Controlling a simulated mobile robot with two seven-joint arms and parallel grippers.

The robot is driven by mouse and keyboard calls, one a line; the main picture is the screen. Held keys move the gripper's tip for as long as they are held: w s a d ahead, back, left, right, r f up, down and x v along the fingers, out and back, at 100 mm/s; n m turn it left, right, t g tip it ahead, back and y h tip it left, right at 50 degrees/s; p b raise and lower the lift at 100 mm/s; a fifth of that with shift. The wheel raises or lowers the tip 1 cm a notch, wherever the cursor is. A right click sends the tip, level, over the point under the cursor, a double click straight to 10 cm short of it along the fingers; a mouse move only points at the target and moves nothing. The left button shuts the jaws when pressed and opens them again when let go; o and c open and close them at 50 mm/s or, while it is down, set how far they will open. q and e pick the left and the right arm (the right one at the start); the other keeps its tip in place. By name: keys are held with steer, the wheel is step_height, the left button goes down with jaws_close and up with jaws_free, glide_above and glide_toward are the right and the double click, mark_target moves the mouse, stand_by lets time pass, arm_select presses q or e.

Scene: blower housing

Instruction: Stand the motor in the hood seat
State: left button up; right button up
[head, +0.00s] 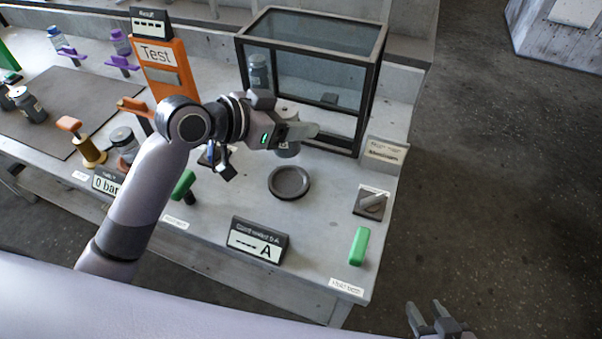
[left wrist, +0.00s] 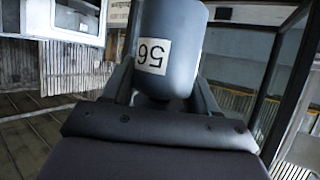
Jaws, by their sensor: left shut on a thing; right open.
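My left gripper (head: 300,134) is shut on a grey cylindrical motor (head: 287,149) in front of the glass hood. The left wrist view shows the motor (left wrist: 170,40) between the fingers, with a white number label upside down to the camera. In the head view the gripper hides much of the motor. The hood (head: 372,75) is a dark-framed glass box at the back right of the bench. I cannot tell which part is the seat. My right gripper (head: 432,316) is open and empty, off the bench.
A dark round dish (head: 289,183) lies on the bench before the hood. An ammeter display (head: 257,244), a green handle (head: 358,246), a switch plate (head: 371,203) and a sign (head: 385,153) stand nearby. An orange Test panel (head: 165,68) is at left.

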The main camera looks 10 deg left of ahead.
arm_select(q)
steer(key=shift+d+f, duration=0.1)
steer(key=shift+f, duration=0.1)
step_height(320, 180, down, 9)
steer(key=shift+f+b, duration=0.2)
steer(key=shift+b, duration=0.15)
steer(key=shift+f, duration=0.2)
steer(key=o, duration=1.3)
steer(key=shift+r, duration=0.2)
